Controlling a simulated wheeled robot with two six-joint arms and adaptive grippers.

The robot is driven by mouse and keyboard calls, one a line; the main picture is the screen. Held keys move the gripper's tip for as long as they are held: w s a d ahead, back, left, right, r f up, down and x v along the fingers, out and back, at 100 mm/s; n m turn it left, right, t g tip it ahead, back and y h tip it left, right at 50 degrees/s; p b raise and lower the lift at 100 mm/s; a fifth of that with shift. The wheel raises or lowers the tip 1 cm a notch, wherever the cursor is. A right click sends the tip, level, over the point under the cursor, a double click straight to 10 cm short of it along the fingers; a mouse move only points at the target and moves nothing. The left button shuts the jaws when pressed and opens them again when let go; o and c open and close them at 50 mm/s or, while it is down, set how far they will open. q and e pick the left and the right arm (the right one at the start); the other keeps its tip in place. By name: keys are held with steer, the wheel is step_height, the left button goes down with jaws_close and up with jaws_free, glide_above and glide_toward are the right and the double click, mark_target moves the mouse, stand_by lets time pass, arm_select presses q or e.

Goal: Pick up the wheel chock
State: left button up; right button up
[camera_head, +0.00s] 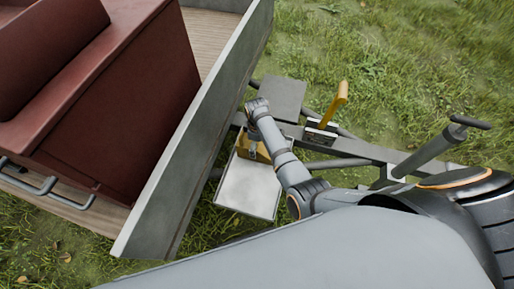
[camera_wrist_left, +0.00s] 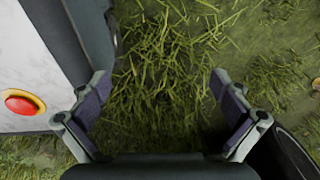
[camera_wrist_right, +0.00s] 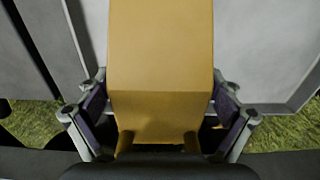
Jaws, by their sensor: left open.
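The wheel chock is a yellow-ochre block (camera_head: 243,146) on a pale metal tray (camera_head: 246,190) on the trailer's drawbar, partly hidden by my right arm in the head view. In the right wrist view the chock (camera_wrist_right: 160,60) fills the middle, with two short stubs at its near end. My right gripper (camera_wrist_right: 160,100) is open, with one finger at each side of the chock; I cannot tell whether the pads touch it. My left gripper (camera_wrist_left: 160,95) is open and empty over grass in the left wrist view; it does not show in the head view.
A trailer bed with a grey side wall (camera_head: 200,130) and a dark red machine (camera_head: 130,100) is at left. A yellow lever (camera_head: 335,103) and a grey post (camera_head: 430,150) stand on the drawbar. A red button (camera_wrist_left: 22,103) shows at left in the left wrist view.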

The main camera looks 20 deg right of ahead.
steer(key=c, duration=1.2)
steer(key=shift+o, duration=0.2)
steer(key=shift+r+p, duration=0.6)
steer(key=shift+p, duration=0.15)
step_height(320, 180, up, 3)
steer(key=p, duration=0.3)
arm_select(q)
step_height(320, 180, up, 20)
steer(key=s+p, duration=0.2)
steer(key=p, duration=1.4)
steer(key=shift+f, duration=0.15)
arm_select(e)
step_height(320, 180, up, 14)
steer(key=shift+f, duration=0.1)
